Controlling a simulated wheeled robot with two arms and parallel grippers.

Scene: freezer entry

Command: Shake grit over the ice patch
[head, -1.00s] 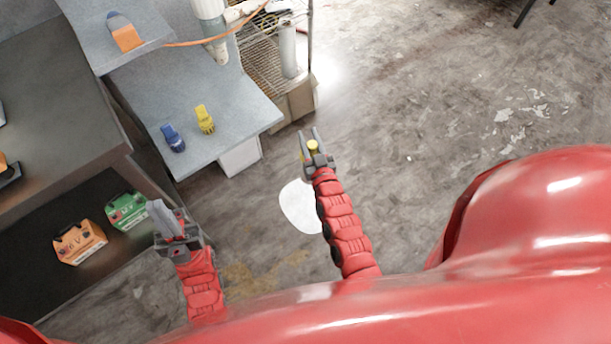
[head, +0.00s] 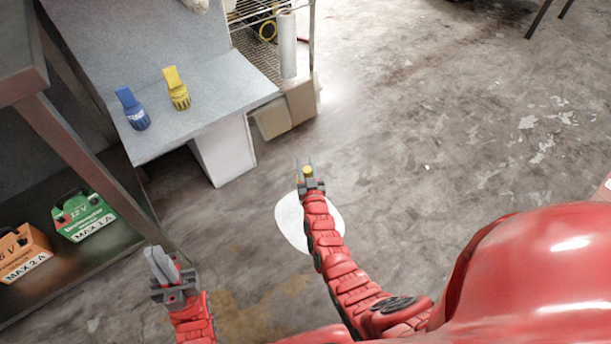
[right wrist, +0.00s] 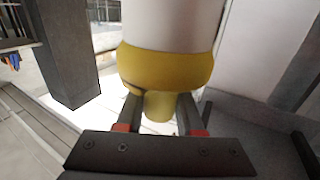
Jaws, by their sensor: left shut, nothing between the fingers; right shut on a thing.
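The ice patch (head: 290,222) is a white oval on the concrete floor in the head view, partly hidden by my right forearm. My right gripper (head: 307,175) is at the patch's far edge in the picture, its height above the floor unclear. It is shut on the grit shaker (head: 307,170), of which only a small yellow part shows in this view. In the right wrist view, the shaker (right wrist: 166,65) has a white body and a yellow end, with a yellow knob between the fingers. No falling grit is visible. My left gripper (head: 163,265) is shut and empty at lower left.
Orange (head: 22,255) and green (head: 85,215) battery boxes sit on a low shelf at left. A cardboard box (head: 272,120) stands by a wire rack. Floor to the right is open.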

